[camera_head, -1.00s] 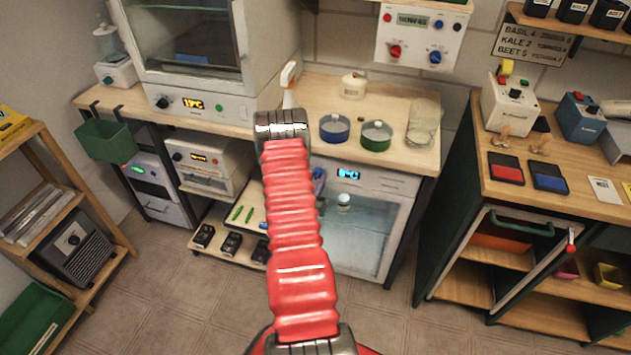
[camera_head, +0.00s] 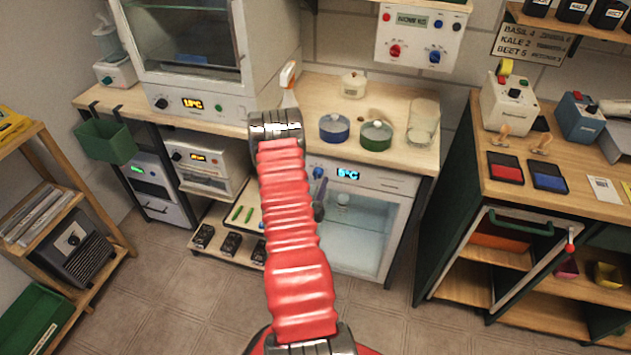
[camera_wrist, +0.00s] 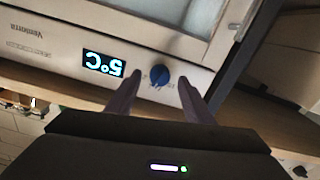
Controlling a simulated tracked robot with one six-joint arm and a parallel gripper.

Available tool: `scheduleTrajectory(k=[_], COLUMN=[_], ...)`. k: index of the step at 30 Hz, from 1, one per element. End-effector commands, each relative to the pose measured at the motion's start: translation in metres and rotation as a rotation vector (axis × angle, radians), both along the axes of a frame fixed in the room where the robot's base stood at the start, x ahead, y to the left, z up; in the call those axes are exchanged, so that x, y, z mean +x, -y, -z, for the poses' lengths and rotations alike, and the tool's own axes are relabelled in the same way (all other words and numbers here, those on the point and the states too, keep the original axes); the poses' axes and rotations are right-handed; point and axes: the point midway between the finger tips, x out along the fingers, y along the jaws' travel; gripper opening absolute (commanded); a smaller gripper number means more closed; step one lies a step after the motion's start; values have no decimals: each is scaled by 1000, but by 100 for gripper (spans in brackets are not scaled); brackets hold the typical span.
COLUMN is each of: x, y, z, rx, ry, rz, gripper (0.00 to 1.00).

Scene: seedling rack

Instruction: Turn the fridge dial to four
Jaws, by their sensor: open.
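The fridge (camera_head: 398,232) is a white, glass-fronted unit under the bench. Its blue dial (camera_wrist: 160,76) shows in the wrist view beside a lit display (camera_wrist: 103,64), which reads 5°C upside down. The display also shows in the head view (camera_head: 347,175), with the blue dial (camera_head: 318,172) to its left. My gripper (camera_wrist: 159,80) is open, its two dark fingers either side of the dial with gaps visible. I cannot tell whether the tips reach around the knob. In the head view my red arm hides most of the gripper.
The wooden bench top (camera_head: 310,93) overhangs the fridge panel. A blue dish (camera_head: 334,128) and a green dish (camera_head: 376,136) stand on it above. An oven-like unit (camera_head: 196,175) and a low shelf with dark boxes are left of the fridge. The floor in front is clear.

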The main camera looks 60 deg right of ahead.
Motion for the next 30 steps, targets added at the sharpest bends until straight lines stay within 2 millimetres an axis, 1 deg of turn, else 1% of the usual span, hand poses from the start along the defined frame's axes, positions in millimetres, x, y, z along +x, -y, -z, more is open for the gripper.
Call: scheduleTrajectory(k=[1,12,18,23,30], x=[-1,-11,-16,-18,-19], y=[-9,-73,-102,-113,-114], z=[0,1,2,1,1], rx=[2,3,2,1,0], ry=[-3,-4,-3,-2,-2], rz=[-3,-2,-2,-1,1], gripper=[47,47,47,47,47])
